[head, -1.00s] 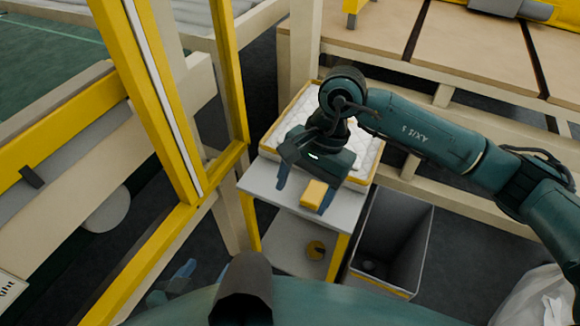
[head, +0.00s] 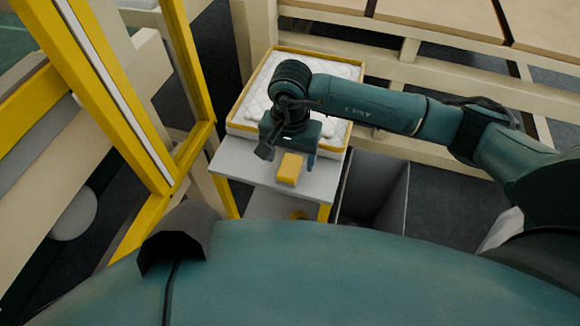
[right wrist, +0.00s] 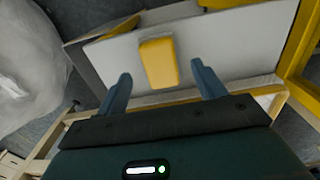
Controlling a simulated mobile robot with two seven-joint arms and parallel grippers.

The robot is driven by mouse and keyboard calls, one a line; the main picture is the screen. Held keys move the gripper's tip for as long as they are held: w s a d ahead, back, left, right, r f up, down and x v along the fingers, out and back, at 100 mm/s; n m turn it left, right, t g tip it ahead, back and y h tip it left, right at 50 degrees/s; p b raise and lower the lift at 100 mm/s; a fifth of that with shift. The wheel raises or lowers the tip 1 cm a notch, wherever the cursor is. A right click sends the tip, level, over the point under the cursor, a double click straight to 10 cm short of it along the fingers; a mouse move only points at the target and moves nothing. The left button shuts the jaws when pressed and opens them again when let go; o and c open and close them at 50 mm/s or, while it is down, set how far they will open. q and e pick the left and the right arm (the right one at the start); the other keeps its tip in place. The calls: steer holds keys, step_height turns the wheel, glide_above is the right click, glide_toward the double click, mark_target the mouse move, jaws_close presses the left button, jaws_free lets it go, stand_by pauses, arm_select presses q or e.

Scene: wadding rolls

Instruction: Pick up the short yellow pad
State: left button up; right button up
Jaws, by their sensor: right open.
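The short yellow pad (head: 290,168) lies on the front part of a small grey-white table (head: 248,172). In the right wrist view the pad (right wrist: 158,62) shows beyond and between my two blue fingertips, with space on both sides. My right gripper (right wrist: 160,82) is open and empty, and it does not touch the pad as far as I can see. In the head view the right gripper (head: 289,152) hangs over the table just behind the pad, its fingers partly hidden by the wrist. My left gripper is not in view.
A yellow-edged tray with white quilted wadding (head: 335,72) is at the table's back. A grey open bin (head: 395,190) stands right of the table. A yellow frame post (head: 120,110) rises at the left. A beige rail (head: 430,85) runs behind.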

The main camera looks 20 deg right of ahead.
mark_target(290, 165)
step_height(290, 165, down, 4)
steer(key=shift+r, duration=0.25)
steer(key=c, duration=1.2)
steer(key=shift+o, duration=0.2)
steer(key=shift+r, duration=0.15)
